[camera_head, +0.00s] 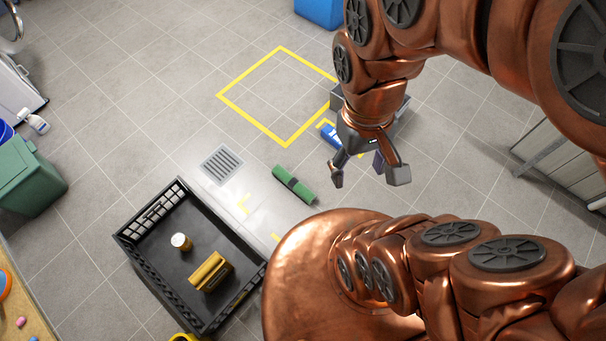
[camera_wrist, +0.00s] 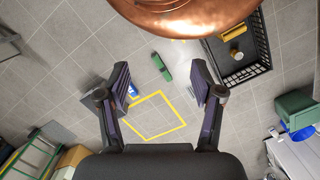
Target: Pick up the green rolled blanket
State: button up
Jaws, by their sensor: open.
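The green rolled blanket (camera_head: 294,184) lies on the tiled floor in the head view, a green roll with a dark band around its middle. It is to the right of the black crate. My gripper (camera_head: 368,178) is open and empty, raised above the floor to the right of the blanket. In the wrist view the blanket (camera_wrist: 162,67) shows far below, between and beyond the spread fingers of my gripper (camera_wrist: 164,84). Nothing hides the blanket in the head view.
A black crate (camera_head: 146,279) holds a white-lidded jar (camera_head: 181,242) and a yellow item (camera_head: 211,272). A floor grate (camera_head: 222,165) and a yellow floor square (camera_head: 250,116) lie behind the blanket. A blue object (camera_head: 331,136) is near my gripper. A green bin (camera_head: 28,177) stands left.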

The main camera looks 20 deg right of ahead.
aim_at(294, 184)
jog(key=k, duration=1.15)
jog(key=u, duration=1)
jog(key=i, duration=1.15)
jog(key=z, duration=0.15)
